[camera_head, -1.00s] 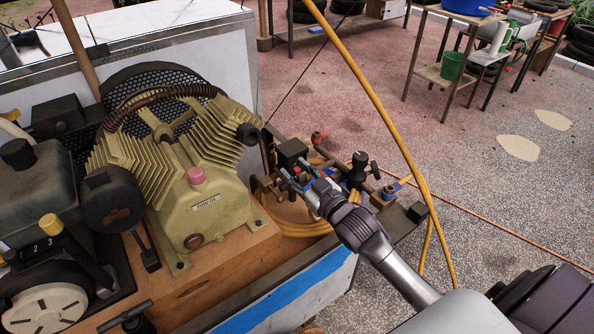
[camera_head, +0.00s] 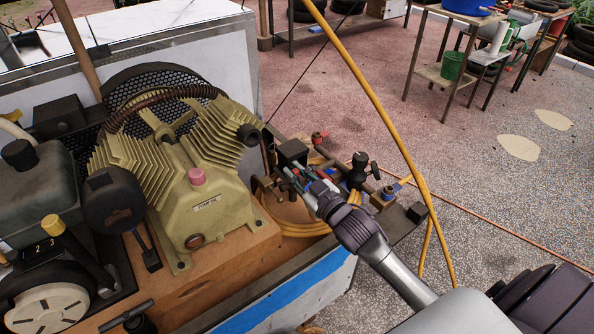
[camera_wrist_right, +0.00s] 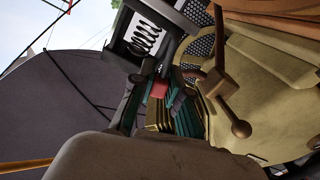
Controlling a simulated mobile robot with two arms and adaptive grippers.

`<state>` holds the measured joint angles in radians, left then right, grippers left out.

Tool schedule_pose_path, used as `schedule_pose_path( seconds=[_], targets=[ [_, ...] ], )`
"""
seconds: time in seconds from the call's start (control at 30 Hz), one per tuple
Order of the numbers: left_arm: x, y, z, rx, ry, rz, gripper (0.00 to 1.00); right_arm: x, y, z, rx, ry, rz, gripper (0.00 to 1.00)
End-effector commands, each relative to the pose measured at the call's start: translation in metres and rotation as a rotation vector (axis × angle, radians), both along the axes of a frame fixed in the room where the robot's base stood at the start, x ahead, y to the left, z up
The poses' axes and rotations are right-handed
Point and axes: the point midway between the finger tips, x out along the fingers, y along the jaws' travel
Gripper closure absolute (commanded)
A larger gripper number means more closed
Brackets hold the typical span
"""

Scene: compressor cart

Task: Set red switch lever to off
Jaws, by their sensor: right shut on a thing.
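The red switch lever (camera_wrist_right: 159,89) shows as a small red piece between the fingertips in the right wrist view. In the head view a bit of red (camera_head: 313,176) shows among the fingers, mostly hidden. My right gripper (camera_head: 303,180) reaches in from the lower right to the fittings beside the compressor pump; its teal fingers are shut on the lever. A black box (camera_head: 292,152) stands just behind the fingertips. The lever's exact position is hard to tell. My left gripper is not in view.
The beige pump (camera_head: 215,205) stands close left of the gripper. A yellow hose (camera_head: 375,95) arches over on the right. Open floor lies beyond the cart.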

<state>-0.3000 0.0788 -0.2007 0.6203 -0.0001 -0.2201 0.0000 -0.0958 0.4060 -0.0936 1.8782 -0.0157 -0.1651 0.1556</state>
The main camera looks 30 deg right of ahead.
Motion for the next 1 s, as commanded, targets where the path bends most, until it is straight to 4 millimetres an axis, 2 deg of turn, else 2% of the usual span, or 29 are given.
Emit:
schedule_pose_path(
  seconds=[0.4,0.7,1.0],
  targets=[
    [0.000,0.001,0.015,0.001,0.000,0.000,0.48,-0.002,0.014,-0.006,-0.345,-0.047,0.001,1.00],
    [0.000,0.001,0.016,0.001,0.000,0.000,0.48,-0.003,0.022,-0.014,-0.590,-0.081,0.001,1.00],
    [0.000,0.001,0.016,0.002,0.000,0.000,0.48,-0.004,0.026,-0.020,-0.746,-0.103,0.001,1.00]
  ],
)
